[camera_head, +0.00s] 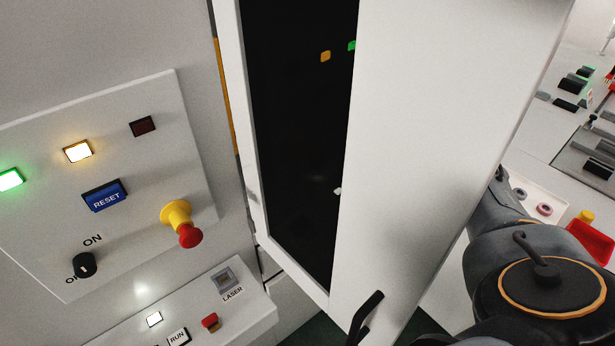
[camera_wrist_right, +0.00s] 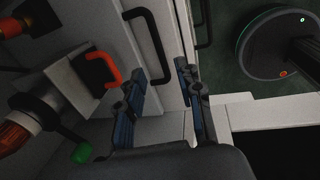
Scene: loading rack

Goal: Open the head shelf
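A tall white shelf door or panel (camera_head: 430,130) with a black bar handle (camera_head: 366,318) near its lower edge fills the middle of the head view. A dark, opening-like area (camera_head: 295,130) lies to its left. In the right wrist view, my right gripper (camera_wrist_right: 160,98) has its two fingers spread with a clear gap and nothing between them. A black bar handle (camera_wrist_right: 153,45) on a pale panel lies beyond the fingertips, apart from them. I cannot tell if it is the same handle. My right arm covers the lower right of the head view. My left gripper is not seen.
A control panel (camera_head: 60,220) with lit buttons, a blue reset button (camera_head: 104,195) and a red-and-yellow emergency stop (camera_head: 183,226) is at left. In the wrist view, a red handle (camera_wrist_right: 102,69) sits close to the left finger. A round base (camera_wrist_right: 283,45) stands on the floor.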

